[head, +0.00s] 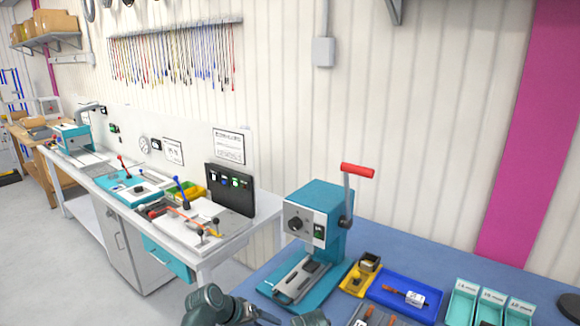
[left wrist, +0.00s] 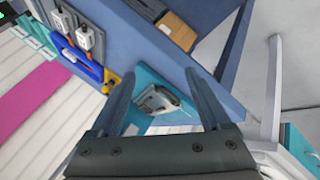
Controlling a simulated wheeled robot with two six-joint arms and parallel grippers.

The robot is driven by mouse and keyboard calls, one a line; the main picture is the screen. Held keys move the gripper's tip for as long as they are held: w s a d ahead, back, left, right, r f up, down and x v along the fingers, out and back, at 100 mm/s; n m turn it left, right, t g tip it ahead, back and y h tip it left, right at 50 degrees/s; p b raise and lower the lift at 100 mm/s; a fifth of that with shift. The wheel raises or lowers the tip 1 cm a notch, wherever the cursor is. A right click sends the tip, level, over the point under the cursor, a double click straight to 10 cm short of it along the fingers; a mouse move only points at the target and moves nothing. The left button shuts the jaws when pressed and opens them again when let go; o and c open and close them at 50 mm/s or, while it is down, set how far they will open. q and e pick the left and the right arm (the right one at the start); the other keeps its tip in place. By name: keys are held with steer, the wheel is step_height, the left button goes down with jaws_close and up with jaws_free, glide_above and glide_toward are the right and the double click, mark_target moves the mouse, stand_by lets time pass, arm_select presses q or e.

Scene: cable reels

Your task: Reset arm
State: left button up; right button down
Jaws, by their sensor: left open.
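My left gripper (left wrist: 158,75) shows in the left wrist view with its two dark fingers spread apart and nothing between them. Beyond the fingers is the teal press base (left wrist: 148,75) with a grey metal part on it, apart from the fingers. In the head view the teal press (head: 318,225) stands on the blue bench with its red-handled lever (head: 357,171) upright. Part of my left arm shows at the bottom edge of the head view, and its fingers cannot be made out there. My right gripper is not in view.
The blue bench (head: 400,243) also bears a yellow bin (head: 352,282), a blue tray (head: 415,288) and several pale green bins (head: 490,300) at right. A white workbench (head: 235,240) with tools stands at left. Grey floor (head: 60,270) is clear at lower left.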

arm_select(q)
steer(key=s+a+f+g+y, duration=0.4)
steer(key=s+a+f+y, duration=0.15)
steer(key=s+a, duration=0.35)
steer(key=s+d+m+g+y, duration=0.1)
steer(key=s+d+m, duration=0.3)
steer(key=d, duration=0.7)
steer(key=shift+s+r+y, duration=0.45)
steer(key=shift+s+y, duration=0.2)
steer(key=shift+s, duration=0.4)
